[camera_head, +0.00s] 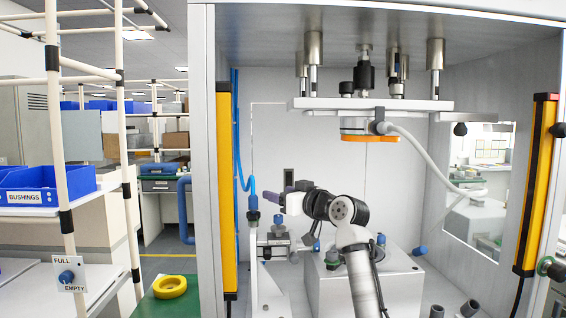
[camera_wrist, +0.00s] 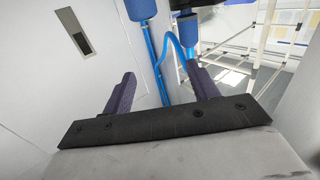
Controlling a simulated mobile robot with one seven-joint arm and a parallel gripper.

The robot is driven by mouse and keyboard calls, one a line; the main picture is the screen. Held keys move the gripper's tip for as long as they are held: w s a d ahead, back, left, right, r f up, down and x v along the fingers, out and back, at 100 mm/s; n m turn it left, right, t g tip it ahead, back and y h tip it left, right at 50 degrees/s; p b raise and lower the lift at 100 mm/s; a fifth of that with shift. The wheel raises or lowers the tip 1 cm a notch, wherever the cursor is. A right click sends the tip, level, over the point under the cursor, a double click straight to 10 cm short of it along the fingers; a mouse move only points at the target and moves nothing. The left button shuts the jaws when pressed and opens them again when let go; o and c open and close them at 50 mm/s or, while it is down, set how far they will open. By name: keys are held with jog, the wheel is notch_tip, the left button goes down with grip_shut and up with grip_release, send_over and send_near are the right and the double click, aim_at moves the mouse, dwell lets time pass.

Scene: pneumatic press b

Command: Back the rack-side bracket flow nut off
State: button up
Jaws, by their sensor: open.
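Two blue flow nuts stand on the bracket (camera_head: 256,265) at the left inside the press. The left one (camera_head: 253,202), on the rack side, has a blue air hose at its top; the other nut (camera_head: 278,219) sits lower and to its right. My gripper (camera_head: 269,197) reaches left at about their height, with its purple fingers near the left nut. In the wrist view my gripper (camera_wrist: 161,70) is open with nothing between the fingers. One blue nut (camera_wrist: 188,29) shows beyond the right fingertip, and another (camera_wrist: 140,9) at the top edge. Neither is visibly touched.
A looping blue hose (camera_wrist: 165,45) runs near the fingers. The press's upper plate (camera_head: 370,104) hangs above my arm. Yellow light curtains (camera_head: 226,190) flank the opening. A rack with a blue bushings bin (camera_head: 45,183) stands outside left; a yellow ring (camera_head: 170,287) lies on a green surface.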

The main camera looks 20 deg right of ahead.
notch_tip(320, 180, up, 10)
jog(key=shift+r, duration=0.25)
